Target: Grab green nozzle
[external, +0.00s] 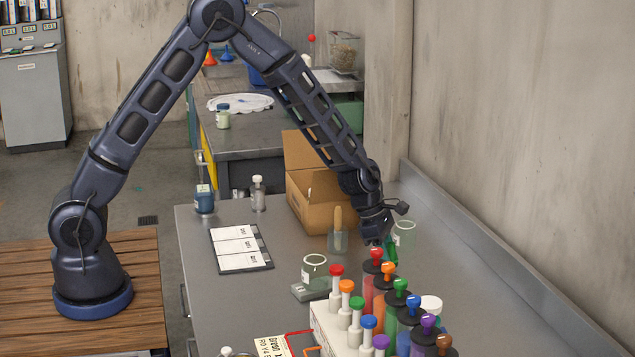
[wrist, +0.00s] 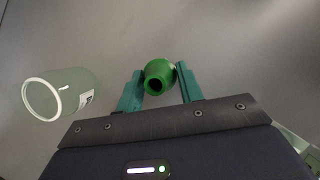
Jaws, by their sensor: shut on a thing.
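The green nozzle (wrist: 158,76) is a small rounded green piece with a dark hole in its end. In the wrist view it sits between the two teal fingers of my gripper (wrist: 160,88), which are shut on it. In the external view my gripper (external: 387,240) points down over the grey worktable (external: 225,292), behind the row of coloured bottles. A bit of green shows at its fingertips there, but the nozzle is mostly hidden. I cannot tell whether it touches the table.
A clear glass beaker (wrist: 62,95) stands close to the left of my gripper in the wrist view. Several colour-capped bottles (external: 376,255) crowd the front. A cardboard box (external: 310,205) is behind, and a wall (external: 520,120) bounds the right. The table right of the bottles is clear.

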